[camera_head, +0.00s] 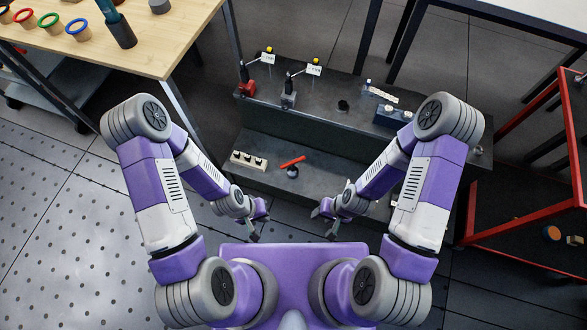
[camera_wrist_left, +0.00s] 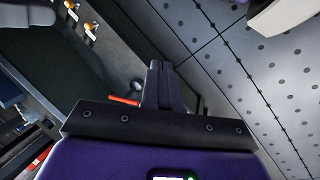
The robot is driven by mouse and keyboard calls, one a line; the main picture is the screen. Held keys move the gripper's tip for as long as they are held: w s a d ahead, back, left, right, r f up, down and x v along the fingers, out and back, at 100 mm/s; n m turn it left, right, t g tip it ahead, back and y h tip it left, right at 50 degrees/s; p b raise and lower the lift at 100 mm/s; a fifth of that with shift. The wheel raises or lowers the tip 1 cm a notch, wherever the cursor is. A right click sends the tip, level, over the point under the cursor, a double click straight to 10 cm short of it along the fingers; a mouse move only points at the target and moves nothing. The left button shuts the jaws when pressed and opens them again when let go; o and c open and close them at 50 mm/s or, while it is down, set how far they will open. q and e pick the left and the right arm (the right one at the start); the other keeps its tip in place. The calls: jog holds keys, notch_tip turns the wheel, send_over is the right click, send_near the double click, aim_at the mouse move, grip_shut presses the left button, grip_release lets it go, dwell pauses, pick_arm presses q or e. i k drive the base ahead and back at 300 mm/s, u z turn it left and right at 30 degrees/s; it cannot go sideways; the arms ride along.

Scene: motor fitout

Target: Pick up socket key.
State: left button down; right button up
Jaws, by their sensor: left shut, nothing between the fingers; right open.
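A red bar (camera_head: 292,161), which looks like the socket key's handle, lies on the lower dark step of the bench in the head view. A small rounded dark and grey piece (camera_head: 291,172) sits right by it; I cannot tell whether they are joined. The red bar also shows in the left wrist view (camera_wrist_left: 124,101), partly hidden behind the gripper mount. My left gripper (camera_head: 254,234) is shut and empty, in front of the step and left of the bar. Its closed fingers show in the left wrist view (camera_wrist_left: 160,85). My right gripper (camera_head: 322,223) is open and empty, right of the bar.
A white block with several dark knobs (camera_head: 248,160) stands left of the bar. The upper step (camera_head: 320,102) carries small labelled fixtures and a blue-grey box (camera_head: 393,117). A wooden table (camera_head: 160,50) is at upper left, a red-framed rack (camera_head: 520,120) at right.

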aim_at(292, 171)
jog(key=k, duration=0.5)
jog(key=u, duration=1.15)
jog(key=i, duration=0.95)
jog(key=z, duration=2.35)
